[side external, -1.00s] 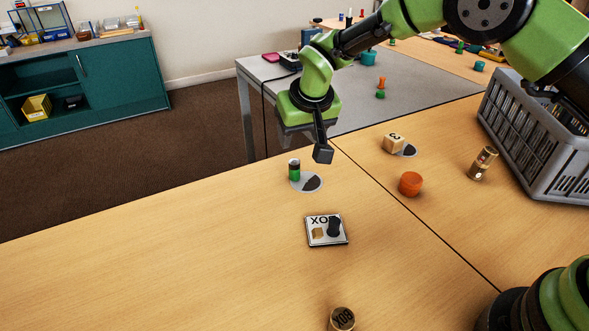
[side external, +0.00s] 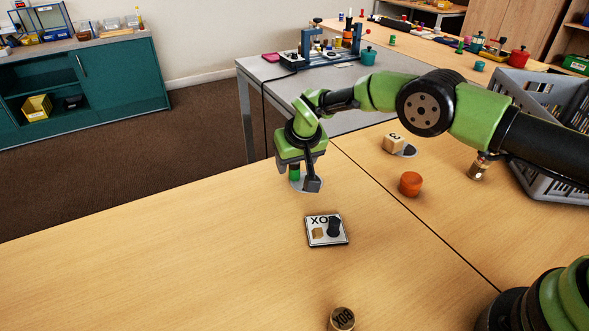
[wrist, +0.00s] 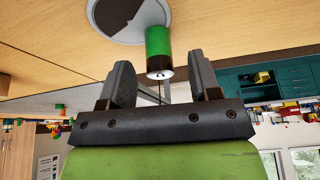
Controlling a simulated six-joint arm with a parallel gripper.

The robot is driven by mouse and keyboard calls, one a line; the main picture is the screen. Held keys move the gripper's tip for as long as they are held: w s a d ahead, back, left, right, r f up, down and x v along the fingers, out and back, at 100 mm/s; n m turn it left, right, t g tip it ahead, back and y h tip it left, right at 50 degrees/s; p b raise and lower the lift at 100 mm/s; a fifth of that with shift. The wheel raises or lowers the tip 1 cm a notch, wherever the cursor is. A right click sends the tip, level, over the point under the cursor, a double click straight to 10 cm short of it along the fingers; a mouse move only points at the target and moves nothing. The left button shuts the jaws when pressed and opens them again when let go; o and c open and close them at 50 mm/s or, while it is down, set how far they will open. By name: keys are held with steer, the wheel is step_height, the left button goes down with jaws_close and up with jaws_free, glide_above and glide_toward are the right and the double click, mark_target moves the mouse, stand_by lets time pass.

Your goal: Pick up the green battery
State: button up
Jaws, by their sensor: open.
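The green battery (side external: 294,173) stands upright on a grey and dark round patch (side external: 309,187) on the wooden table. My gripper (side external: 303,180) is low over it and hides its upper part in the side view.
A square card (side external: 326,230) with small pieces lies in front. An orange round tub (side external: 411,184) and a lettered wooden cube (side external: 393,144) stand to the right. A grey crate (side external: 540,185) is at far right.

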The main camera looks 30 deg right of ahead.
steer(key=shift+f, duration=0.1)
steer(key=c, duration=1)
